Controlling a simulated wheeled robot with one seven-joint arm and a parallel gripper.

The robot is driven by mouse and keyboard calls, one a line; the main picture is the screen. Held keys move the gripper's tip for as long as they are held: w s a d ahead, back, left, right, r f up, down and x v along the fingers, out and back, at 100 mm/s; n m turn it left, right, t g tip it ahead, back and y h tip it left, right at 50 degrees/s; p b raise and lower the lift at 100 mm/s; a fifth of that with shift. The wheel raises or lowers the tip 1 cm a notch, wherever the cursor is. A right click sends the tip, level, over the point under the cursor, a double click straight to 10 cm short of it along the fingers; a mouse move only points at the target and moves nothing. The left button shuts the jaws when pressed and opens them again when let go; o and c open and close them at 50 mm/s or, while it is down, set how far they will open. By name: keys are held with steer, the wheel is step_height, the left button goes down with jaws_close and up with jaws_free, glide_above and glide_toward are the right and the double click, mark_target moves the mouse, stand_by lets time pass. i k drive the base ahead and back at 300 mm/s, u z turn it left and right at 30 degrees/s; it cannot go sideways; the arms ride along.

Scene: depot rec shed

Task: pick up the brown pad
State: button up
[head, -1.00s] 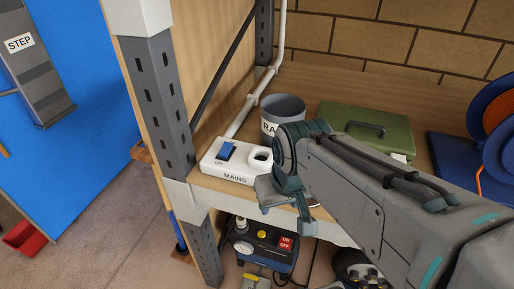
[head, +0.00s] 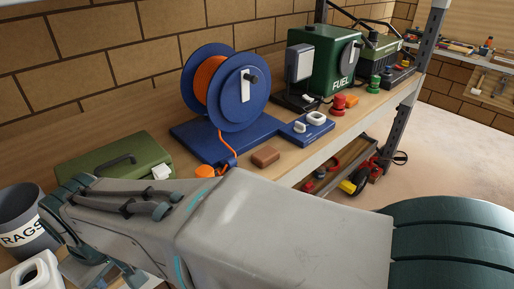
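The brown pad (head: 265,156) is a small block lying on the wooden shelf top, in front of the blue reel's base and near the shelf's front edge. My gripper (head: 100,278) is at the lower left, near the rags bin and well to the left of the pad. Its fingers are partly cut off and hidden by my arm, so I cannot tell how far apart they are. My arm crosses the lower part of the view, in front of the shelf edge.
A blue cable reel (head: 225,88) with orange cable stands behind the pad. A blue plate with a white ring (head: 316,118) lies right of it. An orange knob (head: 205,171), a green case (head: 115,160) and a rags bin (head: 22,225) are to the left. A green fuel box (head: 325,60) stands farther back.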

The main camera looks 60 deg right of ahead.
mark_target(262, 158)
steer(key=z, duration=0.95)
steer(key=k, duration=0.1)
steer(key=z, duration=1.25)
